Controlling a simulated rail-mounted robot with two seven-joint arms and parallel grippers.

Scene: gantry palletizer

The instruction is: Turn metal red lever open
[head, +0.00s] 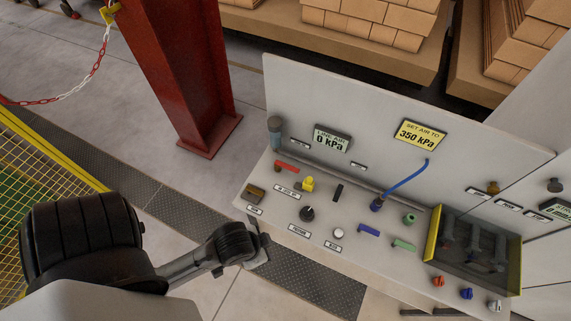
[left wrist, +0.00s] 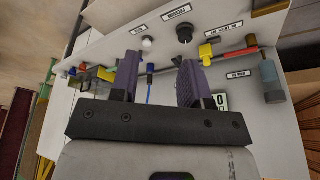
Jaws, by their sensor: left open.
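The red lever (head: 287,167) lies on the sloped top of the control panel (head: 262,180), at its left end beside a grey-blue cylinder (head: 274,128). In the left wrist view the red lever (left wrist: 238,53) shows right of the fingers, next to a yellow fitting (left wrist: 207,51). My left gripper (head: 262,248) is near the panel's front left edge, apart from the lever. In the left wrist view its two purple fingers (left wrist: 158,82) are spread with nothing between them. My right gripper is in neither view.
The panel also carries a black knob (head: 307,213), a yellow fitting (head: 308,183), a blue hose (head: 405,183) and a yellow-edged box (head: 432,246). A back plate reads LINE AIR 0 kPa (head: 332,139) and SET AIR TO 350 kPa (head: 419,133). A red column (head: 185,70) stands behind left.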

